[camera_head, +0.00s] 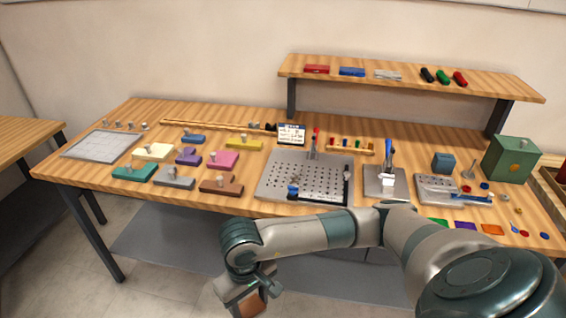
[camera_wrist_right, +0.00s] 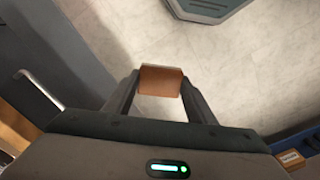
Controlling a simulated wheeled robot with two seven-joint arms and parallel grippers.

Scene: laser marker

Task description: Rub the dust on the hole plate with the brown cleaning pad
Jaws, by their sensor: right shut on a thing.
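The hole plate (camera_head: 305,176), a grey metal plate with rows of small holes, lies on the workbench at the middle. I cannot make out dust on it. My right gripper (camera_head: 246,297) hangs low in front of the bench's front edge, below and left of the plate. It is shut on a plain brown block (camera_head: 251,304), which looks like the brown cleaning pad. The block also shows between the two fingers in the right wrist view (camera_wrist_right: 160,80), above the floor. Another brown block with a grey knob (camera_head: 221,184) lies on the bench left of the plate. My left gripper is not in view.
Several coloured knobbed blocks (camera_head: 221,160) stand left of the plate. A red-handled clamp (camera_head: 315,146) rises at its back edge and a blue-handled clamp (camera_head: 388,160) stands right of it. A raised shelf (camera_head: 410,80) spans the back right.

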